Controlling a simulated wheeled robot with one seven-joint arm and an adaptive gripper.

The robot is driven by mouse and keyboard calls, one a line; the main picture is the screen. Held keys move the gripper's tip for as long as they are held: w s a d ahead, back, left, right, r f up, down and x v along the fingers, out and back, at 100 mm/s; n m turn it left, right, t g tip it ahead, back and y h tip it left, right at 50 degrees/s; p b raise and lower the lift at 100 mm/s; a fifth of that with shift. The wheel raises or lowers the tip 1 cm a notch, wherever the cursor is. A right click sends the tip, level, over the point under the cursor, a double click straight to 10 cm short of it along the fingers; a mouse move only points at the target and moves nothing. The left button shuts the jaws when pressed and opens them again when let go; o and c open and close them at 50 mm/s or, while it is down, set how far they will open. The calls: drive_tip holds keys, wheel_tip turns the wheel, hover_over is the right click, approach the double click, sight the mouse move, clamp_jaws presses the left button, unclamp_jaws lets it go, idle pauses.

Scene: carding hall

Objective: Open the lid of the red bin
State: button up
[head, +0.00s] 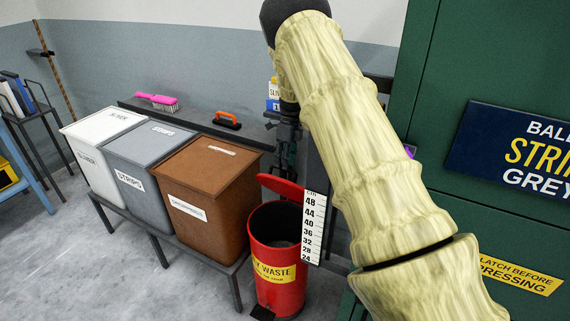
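The red bin (277,291) stands on the floor at the lower middle, with a yellow label on its front and a black pedal at its foot. Its red lid (283,188) is tilted up at the back, and the dark inside shows through the open mouth. My gripper (284,163) is dark and hangs above and behind the raised lid, near the wall. My pale sleeved arm partly hides it. Its fingers are too small and dark to tell whether they are open, or whether they touch the lid.
White (88,168), grey (137,184) and brown (202,203) lidded bins stand on a low rack at left. A wall shelf (188,117) holds a pink brush (157,101) and an orange-handled tool (227,120). A height scale (314,228) and green machine (450,75) crowd the right. Floor at lower left is clear.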

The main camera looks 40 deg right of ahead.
drive_tip(key=v, duration=1)
drive_tip(key=shift+r, duration=0.45)
drive_tip(key=shift+a+f, duration=0.1)
drive_tip(key=shift+a, duration=0.05)
